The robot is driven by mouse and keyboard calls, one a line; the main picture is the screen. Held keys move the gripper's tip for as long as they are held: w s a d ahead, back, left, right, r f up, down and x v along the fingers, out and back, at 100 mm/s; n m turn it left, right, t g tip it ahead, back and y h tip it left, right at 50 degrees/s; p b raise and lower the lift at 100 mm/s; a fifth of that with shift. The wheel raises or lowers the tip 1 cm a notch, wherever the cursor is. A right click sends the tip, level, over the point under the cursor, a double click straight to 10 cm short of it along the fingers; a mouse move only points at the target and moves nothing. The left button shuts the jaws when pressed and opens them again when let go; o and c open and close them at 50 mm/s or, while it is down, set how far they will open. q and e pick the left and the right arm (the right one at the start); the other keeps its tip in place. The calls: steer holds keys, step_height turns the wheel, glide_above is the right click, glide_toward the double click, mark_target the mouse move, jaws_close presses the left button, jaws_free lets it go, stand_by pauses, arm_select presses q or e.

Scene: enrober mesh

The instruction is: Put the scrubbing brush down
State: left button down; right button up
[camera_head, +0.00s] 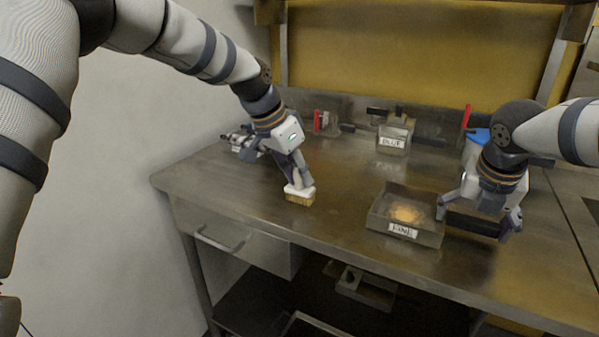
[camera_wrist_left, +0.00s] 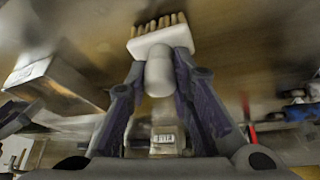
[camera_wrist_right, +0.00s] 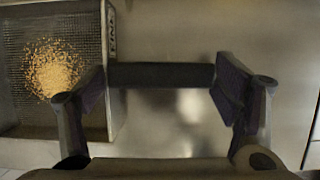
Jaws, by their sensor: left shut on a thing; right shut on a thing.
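The scrubbing brush (camera_head: 299,192) has a white body and tan bristles. My left gripper (camera_head: 292,172) is shut on its white grip, which also shows between the fingers in the left wrist view (camera_wrist_left: 159,72). The bristles point down over the left part of the steel table (camera_head: 255,200); I cannot tell whether they touch it. My right gripper (camera_wrist_right: 160,78) is shut on a dark bar-like handle (camera_wrist_right: 160,75) at the side of the mesh tray (camera_head: 432,238). The tray is labelled FINE and holds a pile of golden crumbs (camera_wrist_right: 52,68).
A labelled metal bin (camera_head: 394,137) stands at the back of the table. A blue item (camera_head: 481,135) and a red upright piece (camera_head: 466,116) are behind my right arm. The tabletop between brush and tray is clear. A drawer (camera_head: 232,242) hangs under the left front edge.

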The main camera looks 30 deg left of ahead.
arm_select(q)
steer(key=c, duration=1.4)
jaws_free()
steer(key=shift+f, duration=0.15)
steer(key=shift+r, duration=0.25)
steer(key=v, duration=1.2)
